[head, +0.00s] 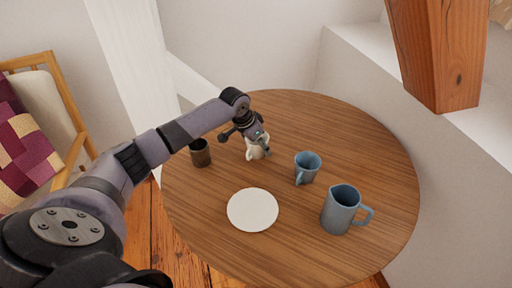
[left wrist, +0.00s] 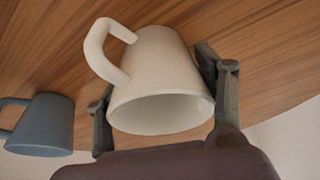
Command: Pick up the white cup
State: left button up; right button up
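The white cup (head: 256,152) is at the far left part of the round wooden table in the head view, partly hidden by my left gripper (head: 260,143). It fills the middle of the left wrist view (left wrist: 160,85), with its rim towards the camera and its handle to the upper left. My left gripper (left wrist: 163,105) has one finger on each side of the cup, and both appear to touch its wall. I cannot tell whether the cup's base is off the table. My right gripper is not in view.
On the table (head: 300,125) are a dark brown cup (head: 200,153), a white plate (head: 252,210), a small blue cup (head: 307,168) and a larger blue mug (head: 341,210). A timber brace (head: 438,50) stands at the upper right. A chair (head: 40,120) is at the left.

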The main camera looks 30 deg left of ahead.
pick_arm(q)
jog(key=c, duration=0.8)
jog(key=shift+c, duration=0.3)
jog(key=shift+r, duration=0.15)
